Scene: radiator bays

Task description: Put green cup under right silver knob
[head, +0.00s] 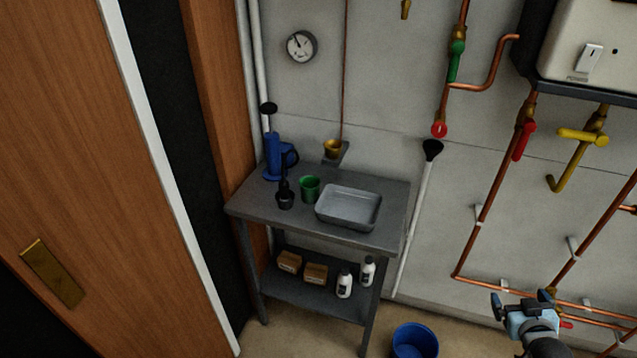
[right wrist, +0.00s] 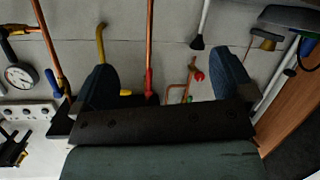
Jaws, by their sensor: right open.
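The green cup (head: 309,188) stands upright on the top of a small grey metal table, between a dark pump-like item and a grey tray. I cannot make out a silver knob in either view. My right gripper (head: 522,300) is at the lower right of the head view, far to the right of the cup, open and empty. In the right wrist view its two dark fingers (right wrist: 165,80) are spread apart with nothing between them. My left gripper is not in view.
The grey table (head: 385,238) also bears the tray (head: 348,207), a blue pump (head: 273,158) and the dark item (head: 285,198). Boxes and white bottles sit on its lower shelf. A blue bucket (head: 415,340) stands on the floor. Copper pipes (head: 487,190) line the wall.

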